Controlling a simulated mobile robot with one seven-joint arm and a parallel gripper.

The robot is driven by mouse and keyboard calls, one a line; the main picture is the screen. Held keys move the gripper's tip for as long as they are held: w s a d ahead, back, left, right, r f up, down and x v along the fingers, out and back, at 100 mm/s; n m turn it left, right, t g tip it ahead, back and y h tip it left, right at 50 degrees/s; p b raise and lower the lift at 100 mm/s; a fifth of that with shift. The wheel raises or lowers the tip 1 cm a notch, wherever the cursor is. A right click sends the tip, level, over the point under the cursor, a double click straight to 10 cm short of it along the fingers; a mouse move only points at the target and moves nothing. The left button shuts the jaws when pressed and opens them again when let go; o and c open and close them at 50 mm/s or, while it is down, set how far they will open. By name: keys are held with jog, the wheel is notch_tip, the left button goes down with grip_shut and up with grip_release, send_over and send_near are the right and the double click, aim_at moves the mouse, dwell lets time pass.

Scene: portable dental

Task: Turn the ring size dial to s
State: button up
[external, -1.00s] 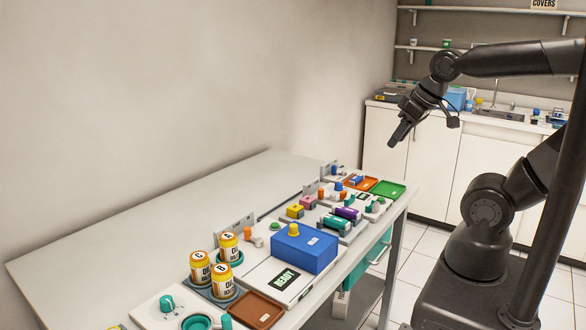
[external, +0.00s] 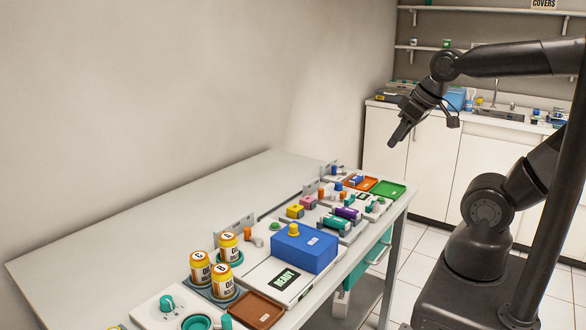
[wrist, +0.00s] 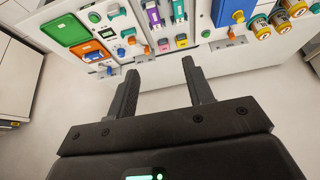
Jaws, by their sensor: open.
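My gripper (external: 395,140) is in the air above and to the right of the table's far end. In the wrist view my gripper (wrist: 160,75) is open and empty, with its two fingers apart. A teal dial (external: 167,303) sits on a white panel at the near end of the table. Another small teal knob (external: 381,200) is on a panel near the far right edge. Lettering on both is too small to read, so I cannot tell which is the ring size dial or its setting. My gripper touches neither.
A blue box (external: 305,250) with a yellow knob stands mid-table. Orange bottles (external: 222,278) stand nearer. A green tray (external: 388,189) lies at the far end and shows in the wrist view (wrist: 66,28). The table's left side is clear.

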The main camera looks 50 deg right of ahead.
jog(key=w+a+r+n+y, duration=0.1)
jog(key=w+a+r+n, duration=0.1)
jog(key=w+a, duration=0.75)
jog(key=n+g+y, duration=0.2)
jog(key=n, duration=0.5)
send_over(166, 299)
jog(key=s+d, duration=0.3)
notch_tip(166, 299, down, 18)
jog(key=x, duration=1)
jog(key=shift+s+f, duration=0.1)
jog(key=shift+f, duration=0.35)
jog(key=shift+c, duration=0.4)
jog(key=c, duration=0.9)
